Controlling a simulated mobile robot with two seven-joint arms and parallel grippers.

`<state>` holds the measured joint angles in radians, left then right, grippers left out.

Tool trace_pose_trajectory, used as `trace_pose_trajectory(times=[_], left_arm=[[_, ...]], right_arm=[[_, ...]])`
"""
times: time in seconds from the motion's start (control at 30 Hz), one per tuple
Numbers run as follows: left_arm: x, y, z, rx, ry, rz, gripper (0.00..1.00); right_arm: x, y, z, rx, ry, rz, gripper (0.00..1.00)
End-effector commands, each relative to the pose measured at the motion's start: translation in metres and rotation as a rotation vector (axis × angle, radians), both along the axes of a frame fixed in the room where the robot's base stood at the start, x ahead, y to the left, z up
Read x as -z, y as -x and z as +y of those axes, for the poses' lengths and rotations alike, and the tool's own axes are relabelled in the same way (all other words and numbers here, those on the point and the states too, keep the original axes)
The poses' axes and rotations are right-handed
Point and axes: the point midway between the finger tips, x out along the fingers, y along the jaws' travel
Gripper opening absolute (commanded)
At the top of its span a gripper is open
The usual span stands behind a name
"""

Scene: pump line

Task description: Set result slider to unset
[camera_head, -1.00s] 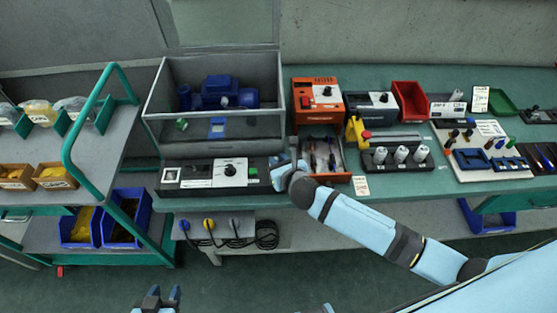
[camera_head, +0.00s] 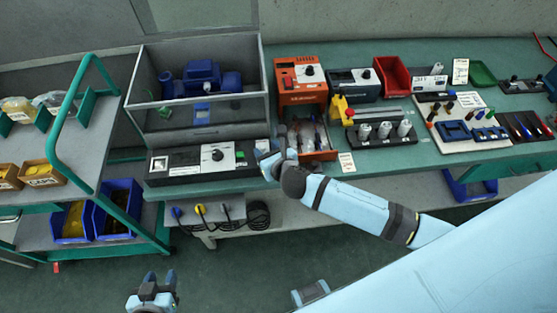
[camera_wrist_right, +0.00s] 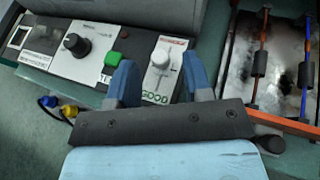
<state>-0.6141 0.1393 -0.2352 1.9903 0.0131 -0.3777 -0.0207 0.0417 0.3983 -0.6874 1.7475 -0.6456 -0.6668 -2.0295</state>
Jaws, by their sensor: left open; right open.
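The result slider (camera_wrist_right: 160,60) is a pale knob on a white plate at the right end of the test panel (camera_wrist_right: 85,48), with a "GOOD" label at the plate's near end. My right gripper (camera_wrist_right: 158,72) is open, its two blue fingers on either side of the slider plate in the wrist view; no contact with the knob is visible. In the head view my right gripper (camera_head: 264,155) covers the panel's right end and hides the slider. My left gripper (camera_head: 160,279) is open and empty, low over the floor, away from the bench.
A black dial (camera_wrist_right: 76,44) and a green button (camera_wrist_right: 118,60) sit left of the slider. An open tray (camera_wrist_right: 270,60) with probes lies close on the right. A clear-walled enclosure (camera_head: 195,128) with a blue pump stands behind the panel. A green-framed cart (camera_head: 68,130) stands left.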

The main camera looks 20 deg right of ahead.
Motion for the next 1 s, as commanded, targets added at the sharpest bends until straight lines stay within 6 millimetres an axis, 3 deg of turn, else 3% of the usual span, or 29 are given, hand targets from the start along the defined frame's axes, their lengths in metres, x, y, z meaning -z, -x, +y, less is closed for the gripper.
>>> trace_pose_trajectory(times=[0.3,0.5,0.7,1.0], left_arm=[[-0.001,-0.001,0.0,0.0,0.001,-0.005,0.43],[0.0,-0.001,0.0,0.0,0.002,-0.006,0.43],[0.0,-0.001,0.0,0.0,0.001,-0.005,0.43],[0.002,0.0,0.0,0.0,0.0,-0.001,0.43]], right_arm=[[-0.027,0.066,-0.007,-0.003,-0.001,0.001,0.46],[-0.041,0.099,-0.011,-0.002,0.0,0.0,0.46],[-0.048,0.113,-0.013,0.0,0.0,-0.001,0.46],[-0.048,0.115,-0.013,-0.001,0.0,-0.001,0.46]])
